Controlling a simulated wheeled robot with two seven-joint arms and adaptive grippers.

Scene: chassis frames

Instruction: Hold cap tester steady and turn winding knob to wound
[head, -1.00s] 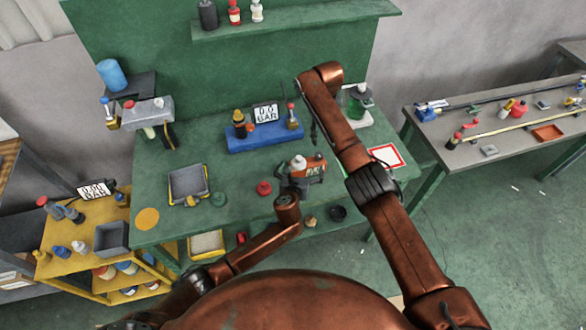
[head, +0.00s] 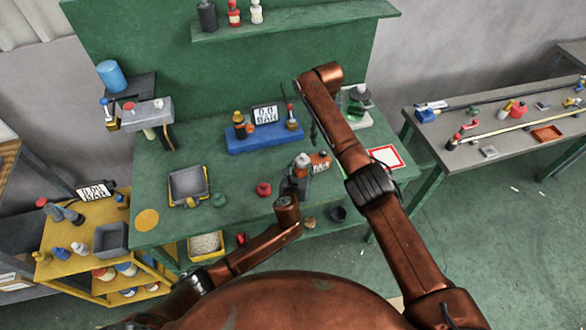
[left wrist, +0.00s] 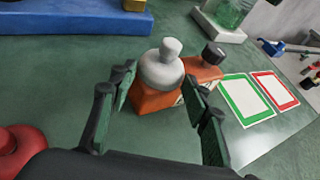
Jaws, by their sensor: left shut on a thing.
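The item I take as the cap tester (left wrist: 158,95) has an orange body, a pale grey collar and a grey knob (left wrist: 170,47) on top. It stands upright on the green bench, and in the head view its grey and orange top (head: 302,161) shows above my left gripper (head: 296,182). In the left wrist view my left gripper (left wrist: 160,88) has a finger on each side of its orange body and is shut on it. My right arm reaches over the bench's right side; its gripper (head: 313,115) is mostly hidden behind the arm, its state unclear.
An orange bottle with a dark cap (left wrist: 203,66) stands close behind. A red knob-like part (head: 264,189) lies to the left. A blue block (head: 262,140) with a gauge display is farther back. Green and red framed cards (head: 385,157) lie to the right.

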